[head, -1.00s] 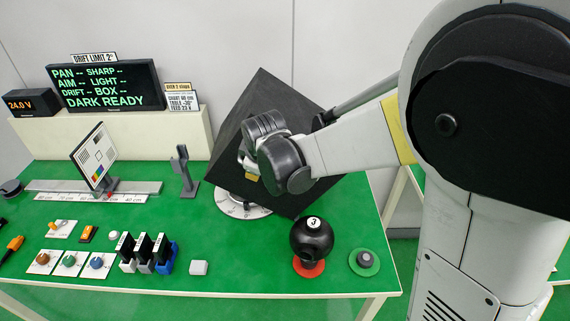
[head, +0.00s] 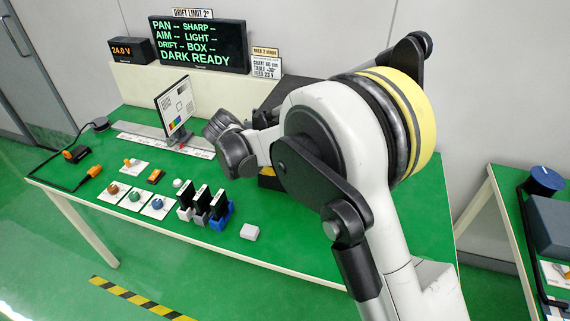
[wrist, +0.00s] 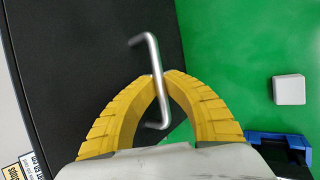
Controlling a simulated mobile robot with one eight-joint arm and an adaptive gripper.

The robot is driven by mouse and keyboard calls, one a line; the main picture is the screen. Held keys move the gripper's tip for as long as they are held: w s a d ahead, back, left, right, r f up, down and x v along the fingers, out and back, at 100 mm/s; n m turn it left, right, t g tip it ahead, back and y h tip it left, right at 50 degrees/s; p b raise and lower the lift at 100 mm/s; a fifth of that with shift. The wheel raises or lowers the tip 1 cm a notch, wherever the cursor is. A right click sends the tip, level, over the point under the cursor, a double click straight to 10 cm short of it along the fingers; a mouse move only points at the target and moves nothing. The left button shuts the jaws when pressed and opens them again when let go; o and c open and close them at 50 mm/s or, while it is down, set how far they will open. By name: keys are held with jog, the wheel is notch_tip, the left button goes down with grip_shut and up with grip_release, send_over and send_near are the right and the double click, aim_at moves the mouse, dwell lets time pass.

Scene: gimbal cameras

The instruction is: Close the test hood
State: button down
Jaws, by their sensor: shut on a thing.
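The black test hood shows in the wrist view (wrist: 80,70) as a large dark panel with a bent silver handle (wrist: 153,52). My gripper (wrist: 165,85) has its yellow fingers closed around the handle's bar. In the head view my arm covers most of the hood, and only a dark upper part (head: 272,98) shows behind it. A bit of yellow by the hood's lower side is probably my gripper (head: 267,172). How far the hood stands open cannot be told.
A chart panel (head: 175,103) stands on a rail left of my arm. A display (head: 198,43) reads DARK READY. The green table's front right is clear.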

jog(key=shift+s+f, duration=0.1)
jog(key=shift+f, duration=0.1)
jog(key=c, duration=1.8)
grip_release()
jog(key=shift+a, duration=0.15)
jog(key=shift+o, duration=0.2)
jog(key=shift+r, duration=0.15)
jog(key=v, duration=1.1)
jog(key=shift+a+r, duration=0.25)
jog(key=shift+r, duration=0.1)
jog(key=shift+s, duration=0.1)
